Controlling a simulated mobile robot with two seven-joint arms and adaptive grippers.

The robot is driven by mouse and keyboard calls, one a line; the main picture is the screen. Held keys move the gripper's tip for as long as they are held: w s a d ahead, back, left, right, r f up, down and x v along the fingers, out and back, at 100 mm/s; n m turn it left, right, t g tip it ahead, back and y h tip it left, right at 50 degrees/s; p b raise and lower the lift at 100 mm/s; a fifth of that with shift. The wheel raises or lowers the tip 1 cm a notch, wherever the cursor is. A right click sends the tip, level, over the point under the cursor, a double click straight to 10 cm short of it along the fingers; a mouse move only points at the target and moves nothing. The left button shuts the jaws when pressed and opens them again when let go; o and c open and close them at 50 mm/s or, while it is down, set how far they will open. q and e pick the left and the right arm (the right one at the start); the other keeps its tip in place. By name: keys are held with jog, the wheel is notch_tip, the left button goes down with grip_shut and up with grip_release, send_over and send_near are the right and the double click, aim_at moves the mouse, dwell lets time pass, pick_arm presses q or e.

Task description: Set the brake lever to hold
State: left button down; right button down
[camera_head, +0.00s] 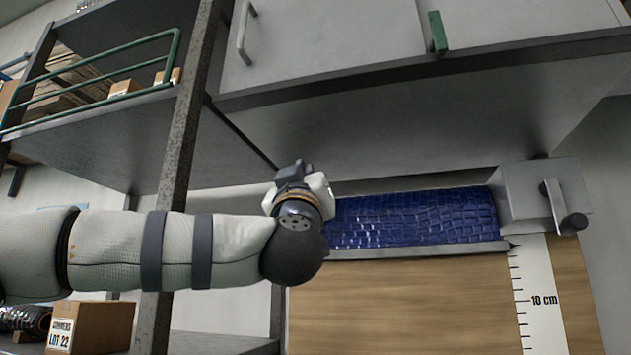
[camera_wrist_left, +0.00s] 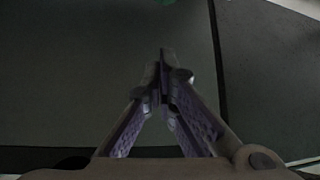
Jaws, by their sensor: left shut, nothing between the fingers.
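A grey metal bracket (camera_head: 543,191) sits at the right end of a blue roll with a scale-like pattern (camera_head: 412,218). My right gripper is in neither view.
Grey cabinets (camera_head: 330,35) with a metal handle and a green handle (camera_head: 437,32) hang above the roll. A wooden panel (camera_head: 400,300) and a measuring strip (camera_head: 540,295) are below. A shelf post (camera_head: 180,145) stands behind my left arm, with a cardboard box (camera_head: 92,327) at lower left.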

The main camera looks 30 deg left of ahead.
pick_arm(q)
jog(key=w, duration=0.2)
jog(key=w+a, duration=0.1)
jog(key=w+r, duration=0.1)
jog(key=w, duration=0.1)
jog(key=shift+w+a, duration=0.3)
